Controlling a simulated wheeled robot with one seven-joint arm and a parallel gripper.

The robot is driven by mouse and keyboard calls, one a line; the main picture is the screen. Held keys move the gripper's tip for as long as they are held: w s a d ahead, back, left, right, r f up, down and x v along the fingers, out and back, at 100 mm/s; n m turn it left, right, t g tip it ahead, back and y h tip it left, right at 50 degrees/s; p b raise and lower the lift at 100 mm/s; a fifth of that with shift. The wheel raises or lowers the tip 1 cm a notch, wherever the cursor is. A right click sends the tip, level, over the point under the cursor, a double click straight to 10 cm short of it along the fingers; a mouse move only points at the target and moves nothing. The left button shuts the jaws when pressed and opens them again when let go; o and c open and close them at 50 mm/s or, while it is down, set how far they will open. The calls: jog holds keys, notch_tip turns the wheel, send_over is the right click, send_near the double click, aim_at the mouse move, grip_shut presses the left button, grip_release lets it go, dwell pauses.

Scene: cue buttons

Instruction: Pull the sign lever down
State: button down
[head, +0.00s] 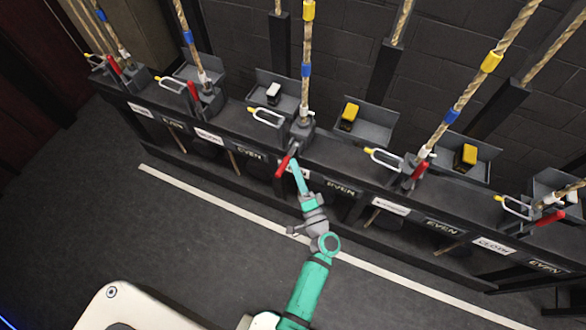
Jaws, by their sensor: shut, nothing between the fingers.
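Several red-handled levers stand along a dark rail (225,131), each beside a rope. The red lever (282,168) at the middle points down and to the left over the rail's front edge. My gripper (295,163) is shut and empty, its teal tip right beside this red handle; whether they touch I cannot tell. The white label (305,172) below this lever is partly hidden by my gripper, so I cannot read its word.
Ropes (306,100) with coloured bands rise from the rail. White wire loops (266,116) stick out beside the levers. The dark floor (190,235) with a white line is clear in front.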

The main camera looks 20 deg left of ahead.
jog(key=d+f, duration=0.4)
jog(key=d, duration=0.3)
jog(key=shift+s+d+f, duration=0.25)
jog(key=shift+s, duration=0.15)
dwell(0.3)
